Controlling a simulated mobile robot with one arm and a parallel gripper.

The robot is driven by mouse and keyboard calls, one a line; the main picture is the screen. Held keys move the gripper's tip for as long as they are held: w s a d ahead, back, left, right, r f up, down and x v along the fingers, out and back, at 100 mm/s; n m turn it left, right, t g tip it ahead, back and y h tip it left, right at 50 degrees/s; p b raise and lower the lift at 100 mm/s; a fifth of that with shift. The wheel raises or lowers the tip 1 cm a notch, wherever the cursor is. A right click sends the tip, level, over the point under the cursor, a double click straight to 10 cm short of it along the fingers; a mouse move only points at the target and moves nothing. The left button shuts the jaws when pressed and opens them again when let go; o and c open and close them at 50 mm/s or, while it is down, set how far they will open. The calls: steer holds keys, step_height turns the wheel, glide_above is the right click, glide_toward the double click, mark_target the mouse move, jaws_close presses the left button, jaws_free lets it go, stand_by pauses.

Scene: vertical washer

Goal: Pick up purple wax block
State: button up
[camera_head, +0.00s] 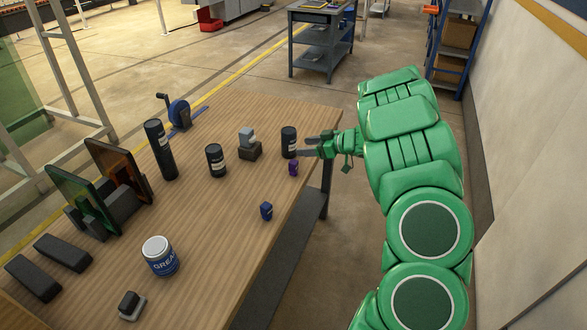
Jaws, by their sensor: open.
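The purple wax block (293,168) is a small purple piece standing on the wooden table (215,240) near its right edge. A black canister (289,141) with a light label stands just behind it. My gripper (308,146) comes in from the right, at the end of my green arm. Its two dark fingers point left and are apart, with nothing seen held in them. The fingers show above and to the right of the purple block, close to the black canister. I cannot tell whether they touch the canister.
A small blue block (266,211) lies nearer on the table. A dark canister (216,160), a tall black cylinder (160,149) and a grey block on a dark base (249,146) stand to the left. A grease can (160,256) stands in front.

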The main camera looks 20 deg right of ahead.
mark_target(297, 167)
step_height(297, 167, down, 9)
steer(key=shift+r, duration=0.1)
steer(key=shift+x, duration=4)
steer(key=shift+d, duration=0.15)
steer(key=c, duration=1)
steer(key=shift+c, duration=0.2)
steer(key=shift+r, duration=0.45)
step_height(297, 167, up, 2)
steer(key=s+a+r, duration=0.3)
steer(key=s+r, duration=0.7)
steer(key=s, duration=0.3)
steer(key=shift+s, duration=0.25)
